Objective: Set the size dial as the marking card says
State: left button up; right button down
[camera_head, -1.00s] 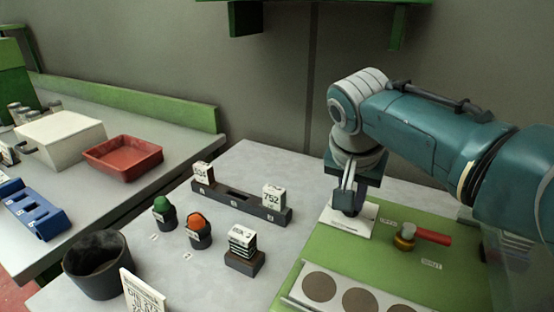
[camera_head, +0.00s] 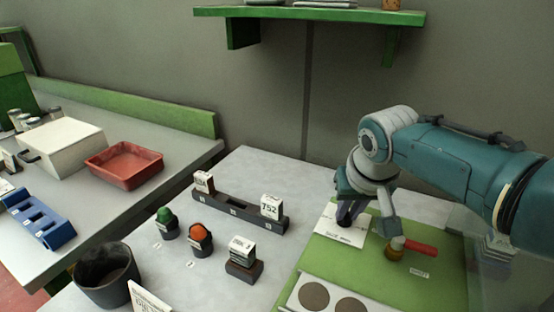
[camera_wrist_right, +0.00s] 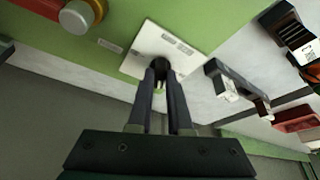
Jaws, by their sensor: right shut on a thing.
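The dial's white plate (camera_head: 330,232) stands at the back left of the green mat. In the right wrist view this plate (camera_wrist_right: 138,68) has a dark round knob (camera_wrist_right: 164,60) and small printed labels, which I cannot read. My right gripper (camera_head: 346,216) is over the plate; in the wrist view its two fingers (camera_wrist_right: 160,80) are shut on the knob. The fingers hide part of the knob and its pointer setting. A white card (camera_head: 148,299) with print stands at the bottom edge, cut off and unreadable; I cannot tell if it is the marking card. My left gripper is not seen.
A brass knob with a red lever (camera_head: 420,248) stands right of the dial. A dark rack (camera_head: 240,212) with numbered blocks, green and orange stoppers (camera_head: 200,232), a black stamp block (camera_head: 242,268) and a dark bucket (camera_head: 108,276) stand left.

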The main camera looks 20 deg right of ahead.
jog(key=n+y, duration=0.1)
jog(key=n, duration=0.1)
jog(key=shift+d+n, duration=0.2)
jog(key=shift+n, duration=0.2)
jog(key=n+y, duration=0.1)
jog(key=n, duration=0.1)
jog(key=shift+d+f+n, duration=0.1)
jog(key=shift+n, duration=0.3)
jog(key=n+b, duration=0.1)
jog(key=n+y+b, duration=0.1)
jog(key=n+b, duration=0.1)
jog(key=shift+d+f+y, duration=0.1)
jog(key=shift+d+y, duration=0.05)
jog(key=shift+y, duration=0.15)
jog(key=shift+w+d+n+g+y+b, duration=0.1)
jog(key=shift+n+g+y+b, duration=0.15)
jog(key=shift+n+b, duration=0.7)
jog(key=shift+d+n+g+y+b, duration=0.15)
jog(key=shift+n+y+b, duration=0.1)
jog(key=shift+n+b, duration=0.7)
jog(key=shift+a, duration=0.15)
jog(key=c, duration=0.8)
grip_release()
jog(key=shift+r, duration=0.2)
jog(key=shift+c, duration=0.2)
jog(key=shift+r, duration=0.1)
